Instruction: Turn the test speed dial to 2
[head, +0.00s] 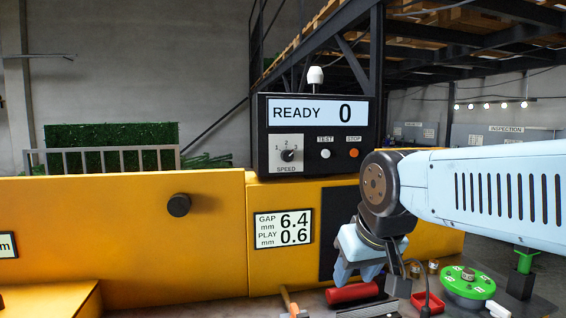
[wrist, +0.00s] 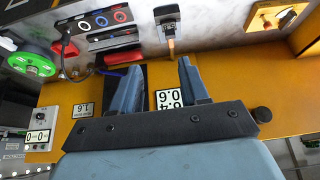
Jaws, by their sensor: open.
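The speed dial (head: 289,155) is a dark round knob on a grey plate marked 1, 2, 3 and SPEED. It sits at the lower left of the black control box (head: 262,140). Its pointer is too small to read surely. The box's display (head: 318,112) reads READY 0. A white TEST button (head: 325,154) and an orange STOP button (head: 353,153) are right of the dial. My gripper (head: 356,284) hangs below and right of the box, pointing down, apart from the dial. In the wrist view my gripper (wrist: 158,66) shows two spread fingers with nothing between them.
A yellow housing (head: 120,225) carries a black knob (head: 178,205) and a plate (head: 283,229) reading gap 6.4, play 0.6. The space before the dial is clear.

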